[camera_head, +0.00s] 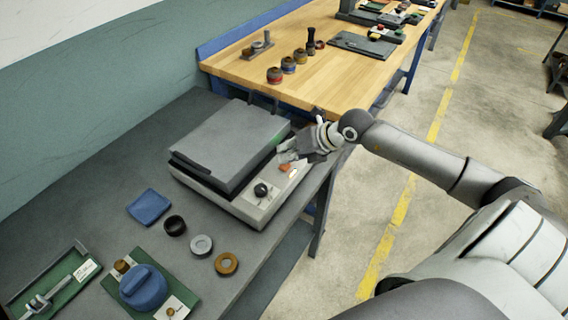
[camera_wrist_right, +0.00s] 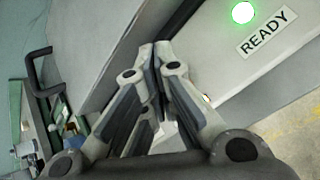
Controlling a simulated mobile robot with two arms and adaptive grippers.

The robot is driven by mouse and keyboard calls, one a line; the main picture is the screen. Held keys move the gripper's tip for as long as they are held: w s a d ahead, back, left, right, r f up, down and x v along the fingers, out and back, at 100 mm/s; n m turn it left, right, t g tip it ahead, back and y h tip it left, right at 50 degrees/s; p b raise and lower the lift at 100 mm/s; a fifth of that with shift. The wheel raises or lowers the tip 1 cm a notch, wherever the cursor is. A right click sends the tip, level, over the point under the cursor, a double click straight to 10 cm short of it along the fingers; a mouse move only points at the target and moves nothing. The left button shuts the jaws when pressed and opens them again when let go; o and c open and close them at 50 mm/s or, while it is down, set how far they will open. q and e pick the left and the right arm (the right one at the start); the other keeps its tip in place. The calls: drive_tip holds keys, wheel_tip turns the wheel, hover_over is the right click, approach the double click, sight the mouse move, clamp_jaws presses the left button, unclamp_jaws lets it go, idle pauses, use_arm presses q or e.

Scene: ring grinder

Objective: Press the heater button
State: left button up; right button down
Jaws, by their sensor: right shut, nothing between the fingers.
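The heater (camera_head: 215,192) is a low light-grey box with a dark grey lid (camera_head: 232,140) on the grey bench. Its front panel has a black knob (camera_head: 261,190) and an orange-red button (camera_head: 285,168). My right gripper (camera_head: 284,155) is shut and empty, with its fingertips just above and behind the button; I cannot tell whether they touch the panel. In the right wrist view the shut fingers (camera_wrist_right: 152,62) point at the heater, beside a lit green light (camera_wrist_right: 243,12) and a READY label (camera_wrist_right: 267,32). My left gripper is out of view.
Left and in front of the heater lie a blue pad (camera_head: 150,206), a black ring (camera_head: 175,225), a grey ring (camera_head: 201,245) and a brass ring (camera_head: 226,264). A green board (camera_head: 188,290) holds a blue round part. A wooden table (camera_head: 330,80) stands behind.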

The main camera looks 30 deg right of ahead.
drive_tip(key=shift+f, duration=0.15)
idle(0.3)
drive_tip(key=shift+f+b, duration=0.35)
drive_tip(key=shift+r+p, duration=0.3)
drive_tip(key=shift+r, duration=0.2)
drive_tip(key=shift+r+p, duration=2.2)
drive_tip(key=shift+r, duration=0.8)
drive_tip(key=shift+f, duration=0.1)
